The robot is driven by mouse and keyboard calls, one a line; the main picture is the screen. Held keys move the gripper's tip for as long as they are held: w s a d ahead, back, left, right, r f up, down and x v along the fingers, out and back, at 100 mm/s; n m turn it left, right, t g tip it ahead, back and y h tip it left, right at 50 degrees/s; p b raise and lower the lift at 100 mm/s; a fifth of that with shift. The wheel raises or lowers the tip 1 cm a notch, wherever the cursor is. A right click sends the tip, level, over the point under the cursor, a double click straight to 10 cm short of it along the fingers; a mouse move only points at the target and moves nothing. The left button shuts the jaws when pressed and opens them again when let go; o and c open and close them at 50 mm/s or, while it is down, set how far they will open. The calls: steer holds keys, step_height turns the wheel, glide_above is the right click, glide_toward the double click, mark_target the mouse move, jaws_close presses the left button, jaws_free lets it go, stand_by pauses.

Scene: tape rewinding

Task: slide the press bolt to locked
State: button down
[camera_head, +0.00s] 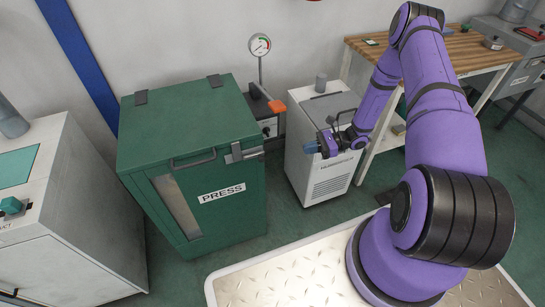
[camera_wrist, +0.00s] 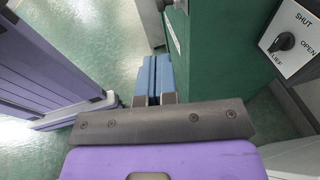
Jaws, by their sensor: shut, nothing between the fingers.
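The green press (camera_head: 218,215) stands left of centre in the head view, with its lid down. The press bolt (camera_head: 243,152) is a grey metal piece at the front right top corner, by the lid's edge. Whether it is locked cannot be told. My gripper (camera_head: 312,148) is shut and empty, to the right of the bolt and apart from it. In the wrist view its blue fingers (camera_wrist: 152,77) are together, left of the press's green side (camera_wrist: 228,55). A small metal part at the top edge may belong to the bolt.
A grey humidifier cabinet (camera_head: 325,178) stands behind my gripper. A valve box (camera_wrist: 295,42) with a black knob is beside the press, and a gauge (camera_head: 260,45) rises behind it. An orange handle (camera_head: 277,106) juts out nearby. Green floor is open in front.

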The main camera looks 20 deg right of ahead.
mark_target(260, 160)
steer(key=x, duration=1.4)
steer(key=shift+s+r+x, duration=0.1)
steer(key=shift+s+x, duration=0.05)
steer(key=shift+x, duration=0.6)
steer(key=shift+s+r+x, duration=0.1)
steer(key=shift+x, duration=0.65)
steer(key=shift+s+r+x, duration=0.15)
steer(key=shift+x, duration=0.6)
steer(key=shift+a, duration=0.15)
steer(key=v, duration=1.4)
